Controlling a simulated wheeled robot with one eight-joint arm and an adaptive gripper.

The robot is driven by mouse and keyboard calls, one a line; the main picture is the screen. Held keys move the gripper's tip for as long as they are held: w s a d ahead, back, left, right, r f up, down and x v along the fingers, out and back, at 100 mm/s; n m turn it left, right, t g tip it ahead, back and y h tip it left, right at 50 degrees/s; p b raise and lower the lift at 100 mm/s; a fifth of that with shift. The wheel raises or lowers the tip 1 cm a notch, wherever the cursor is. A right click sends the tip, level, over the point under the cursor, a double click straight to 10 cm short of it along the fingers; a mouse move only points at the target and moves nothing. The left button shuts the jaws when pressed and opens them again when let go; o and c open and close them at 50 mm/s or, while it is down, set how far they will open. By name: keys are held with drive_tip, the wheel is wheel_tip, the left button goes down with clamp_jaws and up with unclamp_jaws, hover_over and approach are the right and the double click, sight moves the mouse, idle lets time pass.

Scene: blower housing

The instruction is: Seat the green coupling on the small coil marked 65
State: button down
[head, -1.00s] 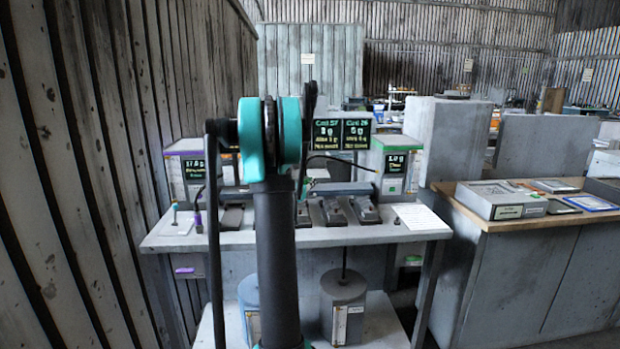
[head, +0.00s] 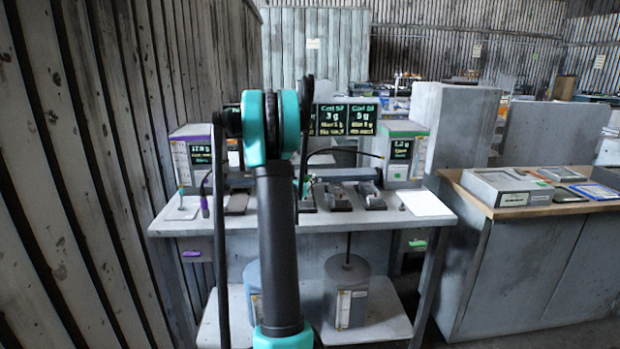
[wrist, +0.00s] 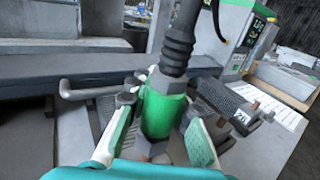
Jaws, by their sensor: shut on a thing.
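My gripper (wrist: 162,135) is shut on the green coupling (wrist: 163,112) in the wrist view, with one pale-faced finger on each side of it. A black ribbed hose (wrist: 178,45) rises from the coupling's grey collar. The coupling's lower end is partly hidden between the fingers, so I cannot tell what it touches. A grey block with a label (wrist: 243,118) lies close on the right; its marking is not clear, and I cannot make out a coil marked 65. In the head view my own arm hides the gripper and coupling.
In the head view a grey bench (head: 385,215) carries small dark devices (head: 370,197), a purple-topped cabinet (head: 192,160) and a green-topped cabinet (head: 403,155). Two dark displays (head: 346,119) stand behind. A plank wall (head: 70,190) is on the left. A wood-topped counter (head: 530,200) is on the right.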

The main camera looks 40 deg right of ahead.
drive_tip(key=shift+f, duration=1.4)
drive_tip(key=c, duration=1.3)
unclamp_jaws()
drive_tip(key=shift+o, duration=0.2)
drive_tip(key=v, duration=1.2)
